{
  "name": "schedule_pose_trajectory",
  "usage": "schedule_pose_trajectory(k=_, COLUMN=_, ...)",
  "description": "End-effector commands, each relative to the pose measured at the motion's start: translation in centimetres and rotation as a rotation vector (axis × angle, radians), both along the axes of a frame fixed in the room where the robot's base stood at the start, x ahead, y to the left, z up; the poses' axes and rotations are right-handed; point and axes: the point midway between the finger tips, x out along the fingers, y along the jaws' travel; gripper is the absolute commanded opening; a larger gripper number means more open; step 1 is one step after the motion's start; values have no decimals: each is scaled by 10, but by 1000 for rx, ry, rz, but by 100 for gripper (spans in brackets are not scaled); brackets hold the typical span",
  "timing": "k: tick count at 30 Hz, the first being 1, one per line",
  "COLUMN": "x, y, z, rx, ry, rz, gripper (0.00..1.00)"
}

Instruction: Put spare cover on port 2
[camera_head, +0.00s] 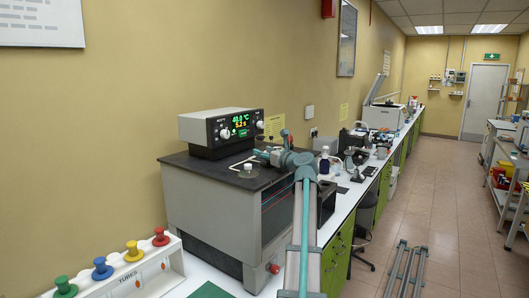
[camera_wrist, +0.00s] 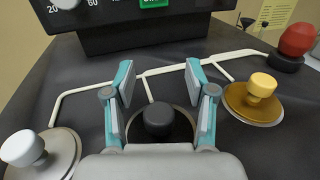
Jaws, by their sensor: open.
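My gripper (camera_wrist: 160,90) is open, with teal fingers on either side of a black knob (camera_wrist: 158,119). The knob stands on a dark round cover on the black bench top; I cannot tell whether the fingers touch it. A silver cover (camera_wrist: 62,152) with a white knob lies at the left. A brass cover (camera_wrist: 240,108) with a cream knob lies at the right. No port number is readable, so I cannot tell which cover is the spare or which place is port 2. In the head view, my gripper (camera_head: 262,157) is low over the apparatus top (camera_head: 205,168).
A control unit (camera_head: 222,130) with a lit display stands at the back of the apparatus. A red knob (camera_wrist: 297,39) on a dark base stands at the far right of the wrist view. Raised white lines (camera_wrist: 95,88) run across the top. A tube rack (camera_head: 135,278) is at front left.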

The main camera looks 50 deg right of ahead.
Motion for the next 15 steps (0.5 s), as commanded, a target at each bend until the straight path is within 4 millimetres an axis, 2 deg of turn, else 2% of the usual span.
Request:
schedule_pose_trajectory(k=1, x=-7, y=16, z=-48, rx=22, ry=62, rz=24, gripper=56)
schedule_pose_trajectory(k=8, x=-17, y=18, z=-44, rx=21, ry=57, rz=20, gripper=56)
schedule_pose_trajectory(k=15, x=-46, y=24, z=-32, rx=13, ry=38, rz=8, gripper=56)
